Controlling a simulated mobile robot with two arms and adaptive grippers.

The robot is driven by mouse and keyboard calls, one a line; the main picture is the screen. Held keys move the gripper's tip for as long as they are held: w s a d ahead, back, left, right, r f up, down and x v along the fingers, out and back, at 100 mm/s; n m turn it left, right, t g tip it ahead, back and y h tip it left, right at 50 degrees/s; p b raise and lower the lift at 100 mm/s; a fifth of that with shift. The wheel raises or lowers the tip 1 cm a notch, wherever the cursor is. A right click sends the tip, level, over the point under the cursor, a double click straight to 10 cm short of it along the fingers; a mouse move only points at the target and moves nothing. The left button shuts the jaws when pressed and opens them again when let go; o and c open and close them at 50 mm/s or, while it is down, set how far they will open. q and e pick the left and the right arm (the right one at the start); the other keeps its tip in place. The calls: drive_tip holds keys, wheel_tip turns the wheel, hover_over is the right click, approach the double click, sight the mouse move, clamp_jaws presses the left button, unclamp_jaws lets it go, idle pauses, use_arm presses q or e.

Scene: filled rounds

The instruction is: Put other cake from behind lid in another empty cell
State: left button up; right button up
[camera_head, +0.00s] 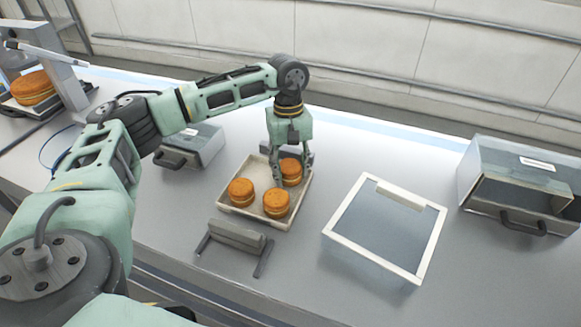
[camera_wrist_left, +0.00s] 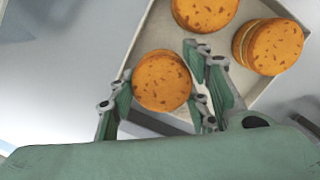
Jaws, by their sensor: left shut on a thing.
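My left gripper (camera_head: 286,160) reaches down at the back of a shallow pale tray (camera_head: 243,208). It is shut on an orange-brown round cake (camera_head: 292,174), with a finger on either side. That held cake also shows between the fingers in the left wrist view (camera_wrist_left: 162,80). Whether it touches the tray floor I cannot tell. Two similar cakes sit in the tray nearer the front, a left one (camera_head: 241,192) and a right one (camera_head: 276,203). In the wrist view they are at the top (camera_wrist_left: 205,10) and upper right (camera_wrist_left: 275,47). My right gripper is out of view.
A white-framed clear panel (camera_head: 428,245) is right of the tray. A glass-sided box (camera_head: 520,185) with a dark handle is far right; a smaller one (camera_head: 192,146) is behind left. A grey stand (camera_head: 237,236) is in front. Another cake (camera_head: 33,86) sits far left.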

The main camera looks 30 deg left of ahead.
sight(290, 160)
use_arm(q)
drive_tip(key=shift+f, duration=0.95)
drive_tip(key=o, duration=0.5)
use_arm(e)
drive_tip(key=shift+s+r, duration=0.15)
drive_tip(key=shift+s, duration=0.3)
use_arm(q)
drive_tip(key=shift+r, duration=0.15)
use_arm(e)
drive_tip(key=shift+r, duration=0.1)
use_arm(q)
drive_tip(key=shift+r, duration=0.25)
drive_tip(key=r+b, duration=0.1)
drive_tip(key=r, duration=0.2)
drive_tip(key=r+b, duration=0.1)
drive_tip(key=r, duration=0.3)
drive_tip(key=w+a+r+b, duration=0.1)
drive_tip(key=r, duration=0.2)
drive_tip(key=shift+r+b, duration=0.2)
drive_tip(key=shift+b, duration=0.15)
drive_tip(key=shift+r, duration=0.65)
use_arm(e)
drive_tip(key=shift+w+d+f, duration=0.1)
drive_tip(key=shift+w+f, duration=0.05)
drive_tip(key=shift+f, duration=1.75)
